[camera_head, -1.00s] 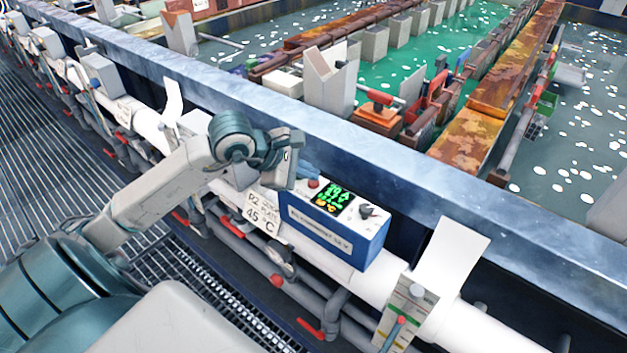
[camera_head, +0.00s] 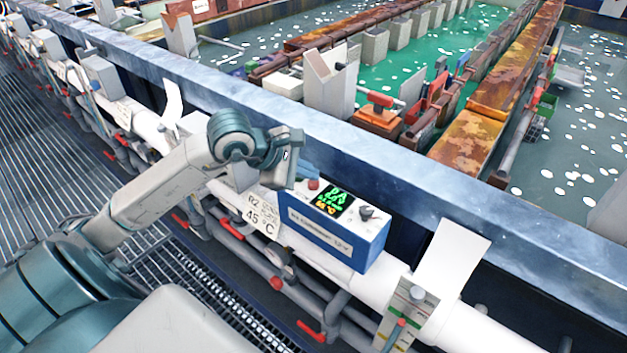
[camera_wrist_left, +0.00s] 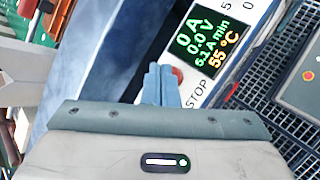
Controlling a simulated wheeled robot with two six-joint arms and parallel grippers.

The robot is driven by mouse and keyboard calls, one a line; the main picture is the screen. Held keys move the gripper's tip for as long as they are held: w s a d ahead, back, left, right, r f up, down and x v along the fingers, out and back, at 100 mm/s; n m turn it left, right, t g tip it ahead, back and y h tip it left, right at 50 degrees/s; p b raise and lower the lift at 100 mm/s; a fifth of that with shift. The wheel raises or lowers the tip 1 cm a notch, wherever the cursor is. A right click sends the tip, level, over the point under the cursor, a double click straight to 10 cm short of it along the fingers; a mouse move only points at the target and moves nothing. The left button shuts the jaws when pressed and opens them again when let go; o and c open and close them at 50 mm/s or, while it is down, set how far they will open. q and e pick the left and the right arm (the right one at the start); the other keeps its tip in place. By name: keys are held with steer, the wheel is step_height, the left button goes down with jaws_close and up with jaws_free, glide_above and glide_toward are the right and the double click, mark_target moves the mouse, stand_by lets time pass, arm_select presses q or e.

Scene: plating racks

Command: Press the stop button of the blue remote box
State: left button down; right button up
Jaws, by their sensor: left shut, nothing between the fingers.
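The blue remote box (camera_head: 333,235) with a white top sits on the white pipe along the tank's side. Its red button (camera_head: 313,184) is at the left end of the top, and a knob (camera_head: 366,212) is at the right. In the left wrist view the red button (camera_wrist_left: 177,74) is beside the label STOP (camera_wrist_left: 196,98), partly covered by my fingers. My left gripper (camera_wrist_left: 161,84) is shut and empty, with its blue-grey fingertips at the button. I cannot tell whether they touch it. My right gripper is not in view.
The box's lit display (camera_wrist_left: 205,43) reads 0 A, 0.0 V, 6.1 A min and 55 °C. The blue tank rim (camera_head: 420,195) runs behind the box. A white tag marked 45 °C (camera_head: 262,214) hangs to its left. Grey pipes with red levers run below.

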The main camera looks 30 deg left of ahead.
arm_select(q)
steer(key=shift+r, duration=0.45)
